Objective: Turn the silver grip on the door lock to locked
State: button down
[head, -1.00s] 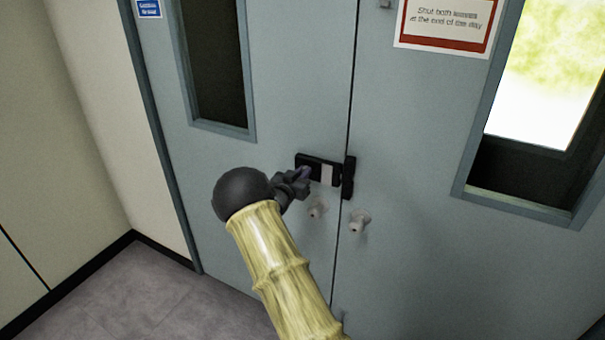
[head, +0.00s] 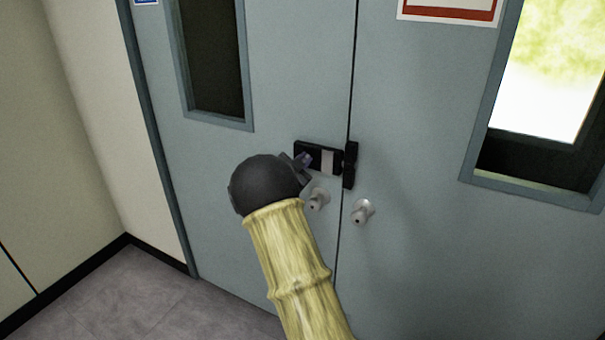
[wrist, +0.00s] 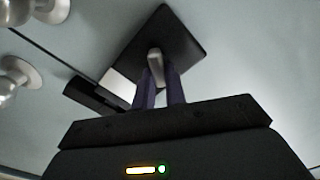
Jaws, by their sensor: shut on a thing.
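The door lock (head: 327,161) is a black box with a pale panel, mounted on the left door beside the seam. It also shows in the wrist view (wrist: 180,38). The silver grip (wrist: 155,56) stands out from the lock's black face in the wrist view. My gripper (wrist: 160,80) has its two purple fingers on either side of the grip and is shut on it. In the head view my gripper (head: 305,160) reaches the left part of the lock. The grip is hidden there, and I cannot tell which setting it is at.
A black catch (head: 349,165) sits on the right door beside the seam. Two round silver knobs, one on the left door (head: 318,200) and one on the right door (head: 362,212), stick out just below the lock. The floor at lower left is clear.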

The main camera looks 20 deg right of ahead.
jog(key=m+b, duration=0.3)
jog(key=b, duration=0.1)
jog(key=m+b, duration=0.3)
jog(key=b, duration=0.1)
jog(key=m+b, duration=0.3)
jog(key=b, duration=0.1)
jog(key=shift+s+d+f+m, duration=0.2)
jog(key=shift+f+m, duration=0.1)
jog(key=shift+f, duration=0.1)
jog(key=c, duration=1.4)
grip_release()
jog(key=shift+c, duration=0.2)
jog(key=shift+a, duration=0.1)
jog(key=v, duration=1.7)
jog(key=shift+s+a, duration=0.1)
jog(key=shift+s, duration=0.05)
